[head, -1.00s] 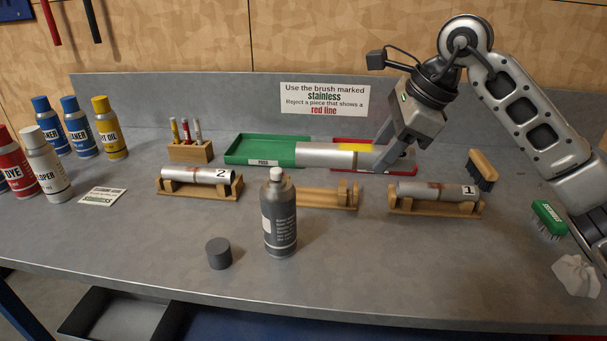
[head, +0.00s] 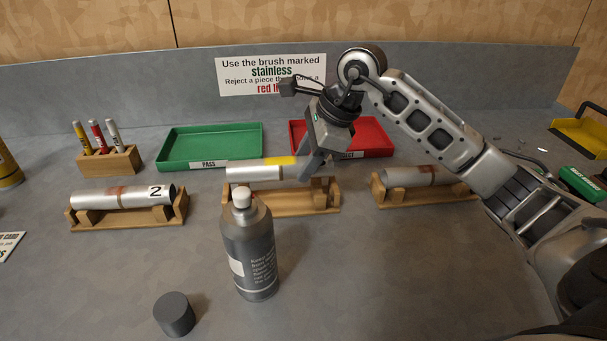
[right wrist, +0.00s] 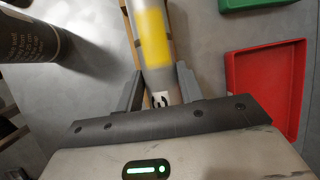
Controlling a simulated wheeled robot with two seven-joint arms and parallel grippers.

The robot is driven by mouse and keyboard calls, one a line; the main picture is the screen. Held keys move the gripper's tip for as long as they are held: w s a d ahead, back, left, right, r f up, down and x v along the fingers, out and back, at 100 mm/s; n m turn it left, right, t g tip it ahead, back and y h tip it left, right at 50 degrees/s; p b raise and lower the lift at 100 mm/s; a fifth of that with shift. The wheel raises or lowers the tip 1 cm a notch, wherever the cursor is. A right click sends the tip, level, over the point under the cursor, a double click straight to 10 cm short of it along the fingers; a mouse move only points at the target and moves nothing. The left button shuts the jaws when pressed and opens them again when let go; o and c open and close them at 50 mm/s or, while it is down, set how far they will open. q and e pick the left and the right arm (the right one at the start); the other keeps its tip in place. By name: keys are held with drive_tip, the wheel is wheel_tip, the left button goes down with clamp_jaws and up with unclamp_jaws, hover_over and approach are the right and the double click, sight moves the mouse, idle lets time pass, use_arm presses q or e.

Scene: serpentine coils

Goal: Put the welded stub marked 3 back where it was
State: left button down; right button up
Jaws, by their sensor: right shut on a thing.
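My right gripper (head: 314,166) is shut on a silver welded stub (head: 250,173) with a yellow band. The stub lies level, just above or in the empty middle wooden cradle (head: 312,207); I cannot tell whether it touches. In the right wrist view the stub (right wrist: 146,12) runs between the two fingers (right wrist: 158,88). My left gripper is not in view.
A grey spray can (head: 250,255) stands close in front of the middle cradle, its cap (head: 174,314) beside it. Stub 2 (head: 115,197) rests in the left cradle, another stub (head: 420,176) in the right one. The green PASS tray (head: 210,129) and red tray (head: 372,132) are empty behind.

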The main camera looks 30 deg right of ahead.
wheel_tip(320, 180, down, 4)
drive_tip(key=shift+r, duration=0.2)
drive_tip(key=shift+w, duration=0.1)
drive_tip(key=shift+f, duration=0.1)
drive_tip(key=shift+f+b, duration=0.25)
drive_tip(key=shift+b, duration=0.05)
drive_tip(key=o, duration=1.2)
drive_tip(key=shift+o, duration=0.2)
